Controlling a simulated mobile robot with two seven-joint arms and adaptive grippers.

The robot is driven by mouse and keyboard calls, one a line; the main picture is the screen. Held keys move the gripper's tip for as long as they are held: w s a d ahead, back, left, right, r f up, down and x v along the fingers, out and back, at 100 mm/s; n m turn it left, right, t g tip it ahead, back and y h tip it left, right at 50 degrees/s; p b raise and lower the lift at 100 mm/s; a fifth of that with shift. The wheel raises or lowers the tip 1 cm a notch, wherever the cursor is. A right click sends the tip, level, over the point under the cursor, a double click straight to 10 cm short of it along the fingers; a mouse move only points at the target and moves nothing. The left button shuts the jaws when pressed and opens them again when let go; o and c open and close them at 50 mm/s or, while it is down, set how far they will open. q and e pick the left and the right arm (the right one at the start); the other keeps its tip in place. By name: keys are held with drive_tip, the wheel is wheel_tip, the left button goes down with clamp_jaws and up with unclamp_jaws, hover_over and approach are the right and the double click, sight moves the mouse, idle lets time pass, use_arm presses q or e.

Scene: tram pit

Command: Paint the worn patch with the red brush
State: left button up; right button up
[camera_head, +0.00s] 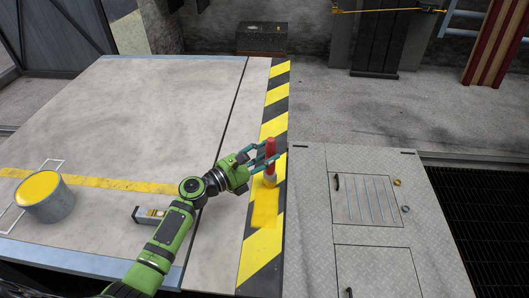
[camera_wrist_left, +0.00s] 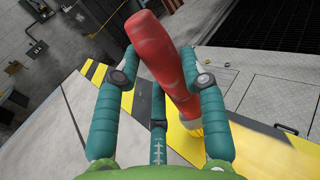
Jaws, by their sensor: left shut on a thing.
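The red brush (camera_head: 270,148) is upright, bristles down, in my left gripper (camera_head: 264,157), whose teal fingers are closed around its red handle. The wrist view shows the red brush (camera_wrist_left: 163,65) leaning between the fingers of my left gripper (camera_wrist_left: 162,78), with its pale collar and yellow tip low at the right. A plain yellow patch (camera_head: 265,210) lies on the black-and-yellow striped edge, just below the brush tip in the head view. I cannot tell whether the bristles touch the surface. No bare worn area is clear to me. My right gripper is out of view.
A grey bucket of yellow paint (camera_head: 46,206) stands at the left on the grey platform (camera_head: 130,110). A small boxy tool with a yellow part (camera_head: 150,214) lies near my left forearm. A metal hatch plate (camera_head: 367,197) and a dark grating (camera_head: 495,210) lie to the right.

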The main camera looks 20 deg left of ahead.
use_arm(q)
drive_tip(key=s+d+p, duration=0.3)
drive_tip(key=s+p, duration=0.1)
drive_tip(key=s, duration=1.2)
drive_tip(key=shift+s+d+p, duration=0.15)
drive_tip(key=shift+p, duration=0.15)
idle(2.0)
wheel_tip(320, 180, up, 7)
drive_tip(key=p, duration=0.6)
drive_tip(key=shift+p, duration=0.35)
